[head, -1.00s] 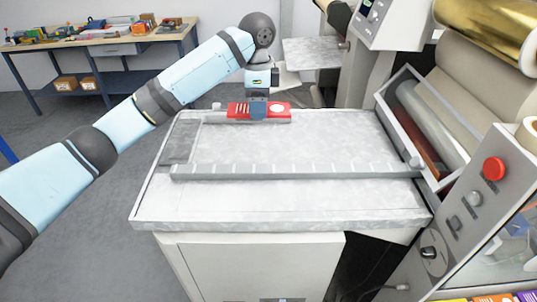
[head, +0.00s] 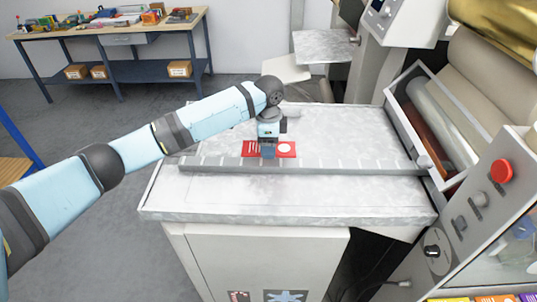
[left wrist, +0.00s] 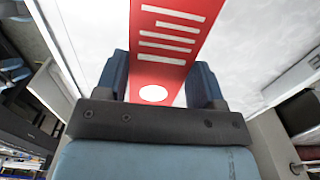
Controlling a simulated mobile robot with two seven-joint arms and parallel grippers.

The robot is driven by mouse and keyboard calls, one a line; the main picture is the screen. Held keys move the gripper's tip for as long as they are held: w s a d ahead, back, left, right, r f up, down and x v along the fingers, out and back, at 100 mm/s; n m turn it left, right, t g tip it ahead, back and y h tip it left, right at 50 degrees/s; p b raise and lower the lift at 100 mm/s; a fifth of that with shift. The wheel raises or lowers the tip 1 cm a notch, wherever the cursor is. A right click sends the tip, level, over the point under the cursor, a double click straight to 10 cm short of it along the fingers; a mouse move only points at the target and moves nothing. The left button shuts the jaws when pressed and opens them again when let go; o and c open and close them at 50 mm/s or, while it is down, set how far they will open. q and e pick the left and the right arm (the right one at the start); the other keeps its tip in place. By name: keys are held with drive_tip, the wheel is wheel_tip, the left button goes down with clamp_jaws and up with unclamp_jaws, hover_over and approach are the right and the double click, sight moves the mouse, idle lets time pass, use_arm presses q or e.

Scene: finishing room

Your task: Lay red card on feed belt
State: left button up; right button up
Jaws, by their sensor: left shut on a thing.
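The red card (head: 286,149) has white stripes and a white round spot. It is over the pale feed belt (head: 350,130), close behind the grey ruler-like bar. My left gripper (head: 268,151) comes down over the card's middle and is shut on it. In the left wrist view the card (left wrist: 172,35) runs between the two blue fingers of the gripper (left wrist: 160,82). I cannot tell whether the card's underside touches the belt. My right gripper is not in view.
The grey bar (head: 340,166) with tick marks crosses the belt's front part. Rollers (head: 430,110) and a control panel with a red button (head: 501,171) stand at the right. The belt right of the card is clear. A workbench (head: 110,32) stands at the back left.

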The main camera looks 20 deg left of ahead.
sight(269, 162)
use_arm(q)
wheel_tip(269, 162, down, 4)
drive_tip(key=shift+f, duration=0.25)
drive_tip(key=shift+f, duration=0.15)
drive_tip(key=o, duration=0.9)
drive_tip(key=shift+r, duration=0.45)
wheel_tip(269, 162, up, 11)
drive_tip(key=shift+r+b, duration=0.2)
drive_tip(key=shift+b, duration=0.1)
